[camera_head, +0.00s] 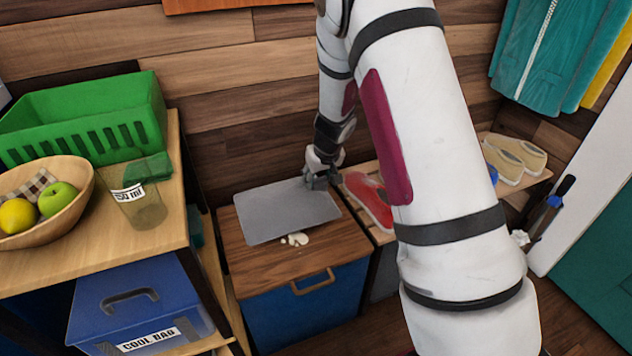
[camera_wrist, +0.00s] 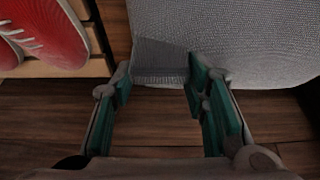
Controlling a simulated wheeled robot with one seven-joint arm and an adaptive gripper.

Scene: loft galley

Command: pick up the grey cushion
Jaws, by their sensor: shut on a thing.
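The grey cushion (camera_head: 285,213) is a flat, square-looking pad over the brown wooden lid of a blue chest. My gripper (camera_head: 321,183) is at its far right corner. In the wrist view, the grey woven cushion (camera_wrist: 245,40) fills the upper right, and its near edge reaches between the green-padded fingers of my gripper (camera_wrist: 160,82). The fingers are shut on that edge, with a darker strip of fabric between them. I cannot tell whether the cushion is raised off the lid.
The chest lid (camera_head: 335,243) carries small pale pieces (camera_head: 295,239) by the cushion's front edge. Red shoes (camera_head: 368,200) stand on a slatted rack to the right. A table at left holds a green crate (camera_head: 85,125), a fruit bowl (camera_head: 50,225) and a clear cup (camera_head: 137,205).

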